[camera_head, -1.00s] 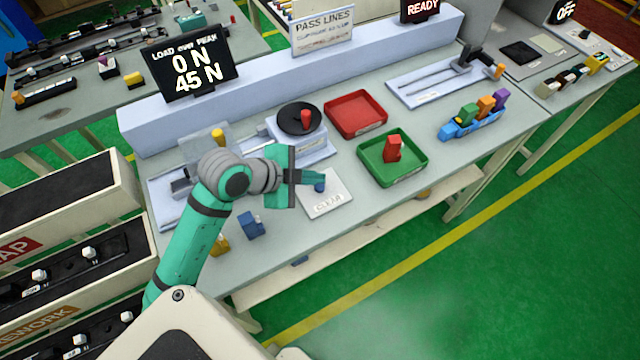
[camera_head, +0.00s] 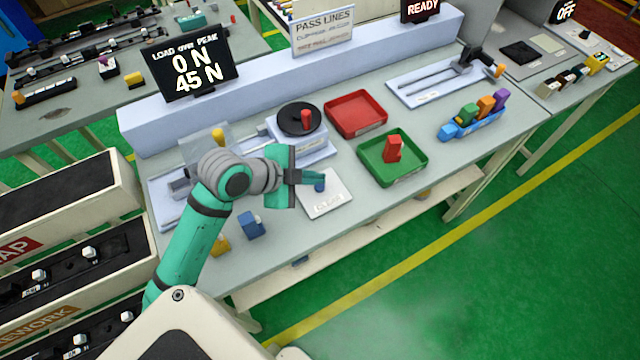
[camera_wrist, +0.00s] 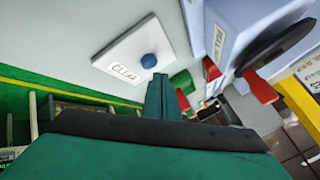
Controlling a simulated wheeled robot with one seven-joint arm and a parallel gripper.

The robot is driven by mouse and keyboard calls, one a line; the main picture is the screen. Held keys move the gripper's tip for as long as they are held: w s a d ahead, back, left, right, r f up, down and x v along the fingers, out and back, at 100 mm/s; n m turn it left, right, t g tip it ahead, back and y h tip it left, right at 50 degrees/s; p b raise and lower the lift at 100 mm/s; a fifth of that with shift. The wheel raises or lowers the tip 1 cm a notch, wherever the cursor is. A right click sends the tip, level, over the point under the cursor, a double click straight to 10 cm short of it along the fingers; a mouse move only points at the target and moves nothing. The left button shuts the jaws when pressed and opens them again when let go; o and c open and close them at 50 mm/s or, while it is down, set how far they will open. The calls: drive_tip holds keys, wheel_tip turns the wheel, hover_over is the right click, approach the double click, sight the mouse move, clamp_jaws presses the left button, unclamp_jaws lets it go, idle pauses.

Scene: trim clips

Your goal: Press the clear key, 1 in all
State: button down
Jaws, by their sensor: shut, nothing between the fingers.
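The clear key is a blue round button (camera_wrist: 149,60) on a white plate marked CLEAR (camera_wrist: 125,55) in the wrist view. In the head view the plate (camera_head: 335,203) lies on the bench, with the blue key (camera_head: 319,186) partly under my fingers. My gripper (camera_head: 322,177) is shut and empty, reaching over the plate from the left. In the wrist view its green fingertips (camera_wrist: 160,80) are just beside the key in the picture. I cannot tell whether they touch it. The display (camera_head: 190,72) reads 0 N over 45 N.
A green tray (camera_head: 415,178) with a red clip and an empty red tray (camera_head: 340,122) stand to the right. A round black dial with a red handle (camera_head: 301,119) stands behind my gripper. Blue (camera_head: 251,226) and yellow (camera_head: 220,243) clips lie near the bench's front edge.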

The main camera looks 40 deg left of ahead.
sight(315, 188)
drive_tip(key=shift+f, duration=0.2)
drive_tip(key=shift+f, duration=0.25)
drive_tip(key=shift+f, duration=0.45)
idle(1.2)
drive_tip(key=shift+r, duration=0.9)
drive_tip(key=shift+r, duration=0.15)
drive_tip(key=shift+r, duration=2.35)
